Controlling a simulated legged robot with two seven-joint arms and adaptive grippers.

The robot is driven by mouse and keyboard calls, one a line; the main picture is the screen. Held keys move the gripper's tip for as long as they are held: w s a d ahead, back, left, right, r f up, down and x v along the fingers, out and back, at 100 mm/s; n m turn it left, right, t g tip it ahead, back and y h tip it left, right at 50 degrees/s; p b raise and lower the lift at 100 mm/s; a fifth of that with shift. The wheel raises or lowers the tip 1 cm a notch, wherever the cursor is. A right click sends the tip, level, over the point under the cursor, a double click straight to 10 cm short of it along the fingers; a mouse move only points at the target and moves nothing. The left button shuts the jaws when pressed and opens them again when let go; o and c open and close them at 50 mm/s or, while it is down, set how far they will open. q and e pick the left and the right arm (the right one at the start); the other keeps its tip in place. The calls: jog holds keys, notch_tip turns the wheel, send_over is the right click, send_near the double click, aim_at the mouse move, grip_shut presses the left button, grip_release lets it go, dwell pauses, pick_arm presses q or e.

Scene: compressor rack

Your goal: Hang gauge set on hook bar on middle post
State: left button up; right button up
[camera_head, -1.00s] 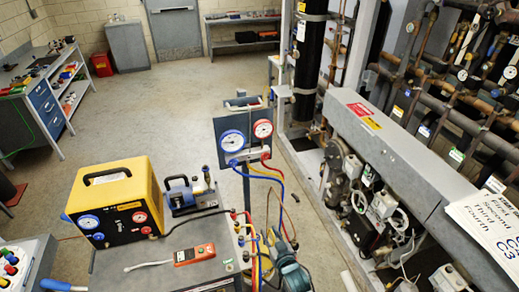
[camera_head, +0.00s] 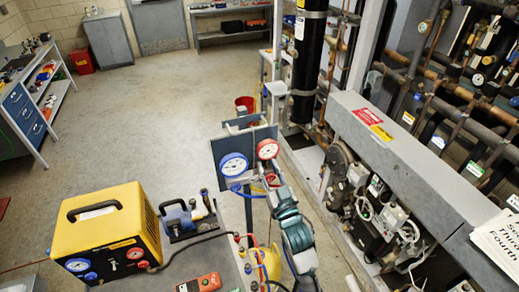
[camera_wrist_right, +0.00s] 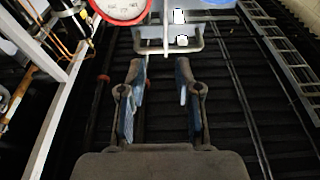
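The gauge set, with a blue gauge (camera_head: 234,165) and a red gauge (camera_head: 267,149), sits at a dark blue panel (camera_head: 226,143) on a stand beside the cart. Hoses run down from it. In the right wrist view the red gauge (camera_wrist_right: 122,8) and part of the blue gauge (camera_wrist_right: 205,2) show at the top, with a pale metal body (camera_wrist_right: 168,43) between and below them. My right gripper (camera_wrist_right: 160,85) is open and empty, its fingers just short of that body. In the head view my right gripper (camera_head: 272,182) covers part of the gauge set. My left gripper is out of view. I cannot clearly identify the hook bar.
A cart below holds a yellow machine (camera_head: 107,238), a small pump (camera_head: 187,218) and a red meter (camera_head: 203,283). The compressor rack with its grey beam (camera_head: 400,155) stands to the right. Open floor (camera_head: 140,120) lies behind the cart.

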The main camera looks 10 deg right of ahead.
jog(key=p+x, duration=0.1)
jog(key=x, duration=0.7)
jog(key=shift+w+a, duration=0.15)
jog(key=shift+w, duration=0.2)
jog(key=shift+a, duration=0.2)
grip_shut()
jog(key=shift+a, duration=0.3)
jog(key=shift+d, duration=0.15)
jog(key=shift+r, duration=0.25)
